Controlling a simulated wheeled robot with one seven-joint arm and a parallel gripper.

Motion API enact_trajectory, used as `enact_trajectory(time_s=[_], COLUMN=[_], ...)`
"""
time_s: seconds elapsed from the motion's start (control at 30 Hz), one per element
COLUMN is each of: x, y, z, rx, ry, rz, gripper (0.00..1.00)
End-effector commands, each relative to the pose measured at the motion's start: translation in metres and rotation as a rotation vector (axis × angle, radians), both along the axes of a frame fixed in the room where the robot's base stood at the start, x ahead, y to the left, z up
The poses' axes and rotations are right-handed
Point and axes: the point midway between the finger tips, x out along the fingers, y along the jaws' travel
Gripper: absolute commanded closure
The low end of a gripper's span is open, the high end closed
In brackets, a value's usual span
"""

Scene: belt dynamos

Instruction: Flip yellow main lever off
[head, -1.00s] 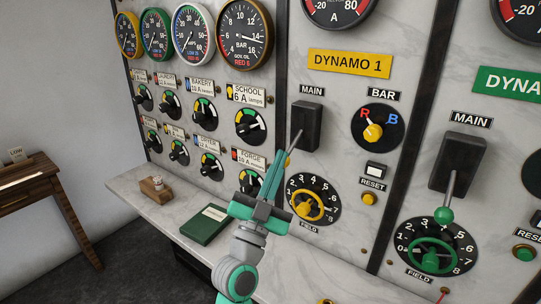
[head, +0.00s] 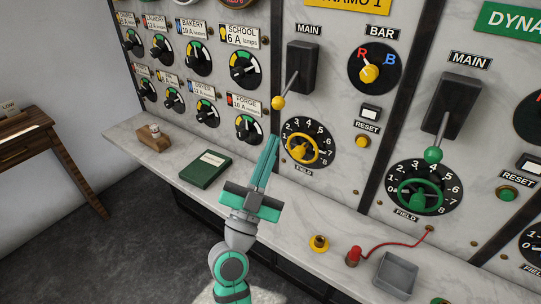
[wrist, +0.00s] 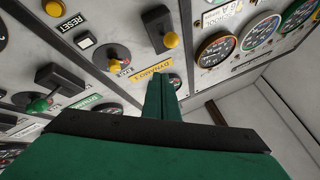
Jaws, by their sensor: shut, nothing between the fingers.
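The yellow main lever (head: 278,102) is a metal rod with a yellow ball, sticking out of a black box (head: 303,68) under the DYNAMO 1 plate. Its rod slants down and out to the left from the box. My gripper (head: 270,143) is shut and empty, its green fingers pointing up, just below the ball, with a visible gap between them in the head view. In the wrist view the yellow ball (wrist: 170,40) is in clear view above the shut fingers (wrist: 160,92), apart from them.
A yellow field wheel (head: 302,148) is right of my fingertips. The green main lever (head: 433,155) and green field wheel (head: 418,194) are further right. A marble ledge (head: 283,205) below holds a green book (head: 206,169), a red plug with cable (head: 354,257) and a grey tray (head: 395,275).

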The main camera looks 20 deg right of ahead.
Motion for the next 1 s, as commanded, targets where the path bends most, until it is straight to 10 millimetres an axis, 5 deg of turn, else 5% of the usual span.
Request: enact_trajectory(time_s=[0.77, 0.87, 1.0], x=[-0.008, -0.006, -0.005], y=[-0.004, 0.002, 0.019], z=[-0.016, -0.029, -0.071], rx=[-0.002, -0.016, -0.059], ry=[0.005, 0.043, 0.162], rz=[-0.012, 0.007, 0.066], gripper=[1.00, 1.00, 1.00])
